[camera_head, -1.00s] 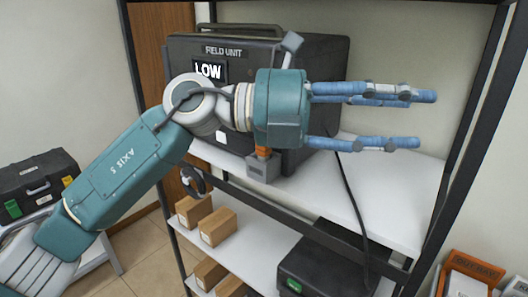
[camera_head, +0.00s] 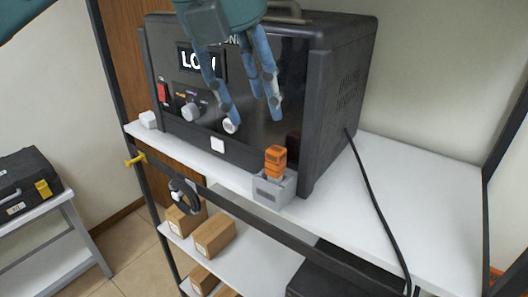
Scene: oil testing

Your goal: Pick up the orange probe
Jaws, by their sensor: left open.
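The orange probe (camera_head: 275,160) stands upright in a small grey holder (camera_head: 274,188) at the front edge of the white shelf. The holder is in front of the black field unit (camera_head: 338,95), near its front right corner. My left gripper (camera_head: 250,112) comes down from the top of the view, in front of the unit's face. Its blue fingers point down and are spread apart, with nothing between them. The fingertips are above and to the left of the probe, apart from it. My right gripper is not in view.
The unit's face has a LOW display (camera_head: 200,62), partly covered by a finger, and knobs. A black cable (camera_head: 372,195) runs from the unit over the shelf (camera_head: 400,185). A coiled cable (camera_head: 184,194) hangs below the shelf edge. Boxes (camera_head: 214,235) stand lower.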

